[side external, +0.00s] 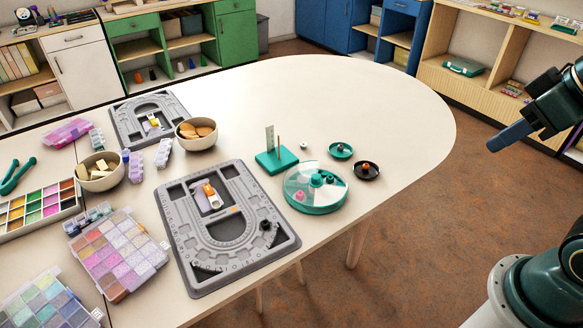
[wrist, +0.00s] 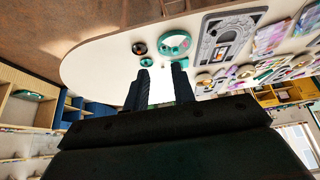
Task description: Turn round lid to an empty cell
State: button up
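A round teal box (side external: 318,207) with a clear round lid (side external: 300,174) sits near the table's right front part, beside the grey bead board. A teal knob (side external: 316,180) stands at the lid's middle. A pink piece (side external: 301,196) and a teal piece show in or under it; the lid's opening and cell contents are hard to make out. The round box also shows in the wrist view (wrist: 175,44). My gripper (side external: 508,138) is in the air beyond the table's right edge, well away from the box. In the wrist view its two fingers (wrist: 162,70) are apart with nothing between them.
A teal dish (side external: 340,151), a black dish (side external: 365,171) with an orange piece, and a teal stand (side external: 276,160) with upright ruler and peg surround the box. A grey bead board (side external: 180,240) lies left. The table's right end is clear.

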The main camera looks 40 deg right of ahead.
jog(key=o, duration=0.5)
jog(key=shift+c, duration=0.2)
jog(key=w+a+m+g, duration=0.2)
jog(key=w+m+g, duration=0.15)
jog(key=w, duration=1.65)
jog(key=w+a+f+m+g, duration=0.2)
jog(key=w+f+m, duration=0.3)
jog(key=w+f, duration=1.2)
notch_tip(320, 180, down, 2)
jog(key=shift+a+f, duration=0.15)
jog(key=shift+a, duration=0.1)
jog(key=shift+f+m, duration=0.15)
jog(key=shift+m, duration=0.1)
